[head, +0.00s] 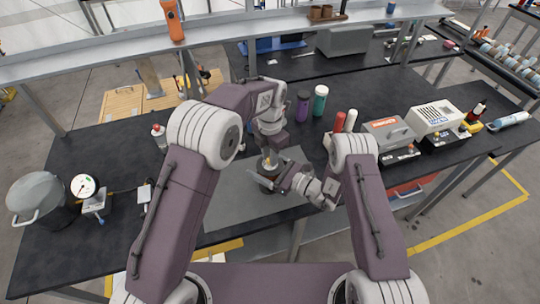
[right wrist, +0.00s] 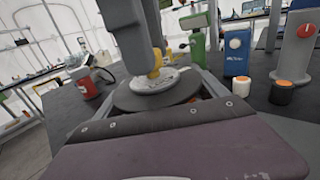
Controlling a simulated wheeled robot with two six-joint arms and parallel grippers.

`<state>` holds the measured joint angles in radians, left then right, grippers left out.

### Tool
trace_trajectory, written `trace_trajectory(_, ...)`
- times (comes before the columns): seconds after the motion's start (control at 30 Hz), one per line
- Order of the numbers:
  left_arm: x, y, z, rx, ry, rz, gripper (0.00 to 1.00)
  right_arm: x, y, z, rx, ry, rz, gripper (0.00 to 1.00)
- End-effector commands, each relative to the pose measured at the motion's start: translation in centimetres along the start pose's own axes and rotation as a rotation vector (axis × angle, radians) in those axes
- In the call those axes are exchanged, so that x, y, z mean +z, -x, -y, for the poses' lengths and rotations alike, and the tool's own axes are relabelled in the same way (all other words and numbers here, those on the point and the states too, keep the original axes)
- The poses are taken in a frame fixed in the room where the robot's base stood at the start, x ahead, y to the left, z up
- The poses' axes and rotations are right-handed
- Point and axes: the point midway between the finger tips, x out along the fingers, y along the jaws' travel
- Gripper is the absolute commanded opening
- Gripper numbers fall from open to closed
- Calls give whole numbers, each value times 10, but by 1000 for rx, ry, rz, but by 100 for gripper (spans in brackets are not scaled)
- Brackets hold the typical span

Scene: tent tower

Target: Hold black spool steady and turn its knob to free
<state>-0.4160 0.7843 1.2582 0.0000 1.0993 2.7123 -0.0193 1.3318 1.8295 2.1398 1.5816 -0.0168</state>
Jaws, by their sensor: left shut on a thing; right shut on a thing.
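The black spool (head: 268,168) stands on a grey mat (head: 238,204) on the dark table, partly hidden by both grippers. In the right wrist view its dark round disc (right wrist: 127,98) has a pale metallic top. A small yellow knob (right wrist: 155,62) rises from the top. My left gripper (head: 268,153) comes down from above and is shut on the knob; it also shows in the right wrist view (right wrist: 152,66). My right gripper (head: 277,182) reaches in from the right, low down, and is shut on the spool's side. Its fingertips are hard to make out.
A pot (head: 35,194) and a round gauge (head: 84,186) stand at the left. Purple (head: 303,106) and green (head: 320,101) bottles stand behind the spool. Red and white cylinders and boxy instruments (head: 389,132) fill the right. A shelf (head: 215,32) crosses overhead. The mat's left part is clear.

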Motion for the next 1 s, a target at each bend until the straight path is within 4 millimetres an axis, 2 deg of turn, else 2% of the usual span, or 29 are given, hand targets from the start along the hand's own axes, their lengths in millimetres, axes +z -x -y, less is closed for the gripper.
trace_trajectory(0.53, 0, 0, 0, 0, 20, -1, 0, -1, 0, 0, 1, -2, -2, 10)
trace_trajectory(0.57, 0, 0, 0, 0, 20, -1, 30, -1, 0, 0, 1, -2, -2, 10)
trace_trajectory(0.6, 0, 0, 0, 0, 20, -1, 41, -1, 0, 0, 1, -2, -2, 10)
trace_trajectory(0.63, 0, 0, 0, 0, 20, -1, 44, -1, 0, 0, 1, -2, -2, 10)
trace_trajectory(0.9, 0, 0, 0, 0, 20, 0, 44, -1, 0, 0, 1, -2, -2, 10)
trace_trajectory(1.0, 0, 7, 0, 1, 20, 1, 44, -1, 0, 0, 1, -2, -2, 10)
